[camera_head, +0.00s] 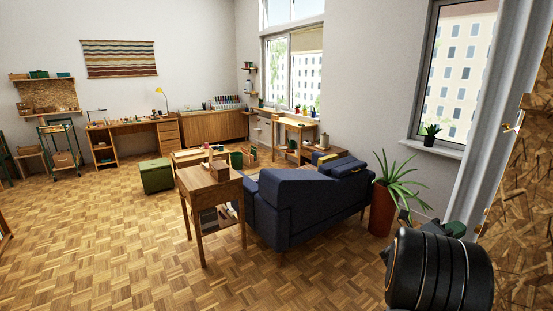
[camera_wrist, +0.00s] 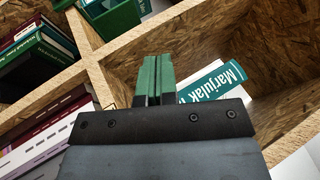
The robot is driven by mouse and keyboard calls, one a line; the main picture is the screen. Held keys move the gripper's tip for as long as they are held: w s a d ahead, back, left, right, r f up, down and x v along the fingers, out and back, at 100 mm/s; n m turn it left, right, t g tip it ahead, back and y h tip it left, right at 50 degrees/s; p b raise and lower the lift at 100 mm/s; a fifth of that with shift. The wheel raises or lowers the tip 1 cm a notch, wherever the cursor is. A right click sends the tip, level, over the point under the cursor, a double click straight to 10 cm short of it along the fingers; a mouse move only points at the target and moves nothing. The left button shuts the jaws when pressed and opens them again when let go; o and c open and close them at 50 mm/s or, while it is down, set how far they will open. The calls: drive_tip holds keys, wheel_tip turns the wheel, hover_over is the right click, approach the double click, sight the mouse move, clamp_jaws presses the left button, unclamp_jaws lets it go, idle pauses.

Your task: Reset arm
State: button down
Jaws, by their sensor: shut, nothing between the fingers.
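My gripper (camera_wrist: 154,80) shows in the wrist view, its green fingers closed together with nothing between them. It points into an OSB shelf compartment (camera_wrist: 190,45). A teal and white book (camera_wrist: 222,80) with "Marjulak" lettering lies tilted just right of the fingertips; I cannot tell whether they touch.
In the head view a blue sofa (camera_head: 300,205), a wooden side table (camera_head: 210,185) and a potted plant (camera_head: 385,205) stand ahead. The parquet floor (camera_head: 110,250) at left is clear.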

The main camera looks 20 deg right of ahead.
drive_tip(key=w+a+f+n+t+y, duration=0.3)
drive_tip(key=w+f+n+t+y, duration=0.45)
drive_tip(key=n, duration=0.35)
drive_tip(key=w+a+f+n+t+y, duration=0.1)
drive_tip(key=w+a+f+n+y, duration=0.1)
drive_tip(key=a+n+y, duration=0.4)
drive_tip(key=w+a+f+n+t+y, duration=0.25)
drive_tip(key=a+n, duration=0.25)
drive_tip(key=a, duration=0.3)
drive_tip(key=s+a+r+n+g+y, duration=0.1)
drive_tip(key=s+a+n, duration=0.3)
drive_tip(key=a, duration=0.5)
drive_tip(key=s+a+r+n+g+y, duration=0.1)
drive_tip(key=s+a+n+g+y, duration=0.1)
drive_tip(key=s+a+n, duration=0.3)
drive_tip(key=s+a+r+n+g+y, duration=0.1)
drive_tip(key=s+a+n, duration=0.4)
drive_tip(key=a, duration=0.8)
drive_tip(key=shift+a+n+g+y, duration=0.2)
drive_tip(key=shift+n+g+y, duration=0.3)
drive_tip(key=shift+n+y, duration=0.45)
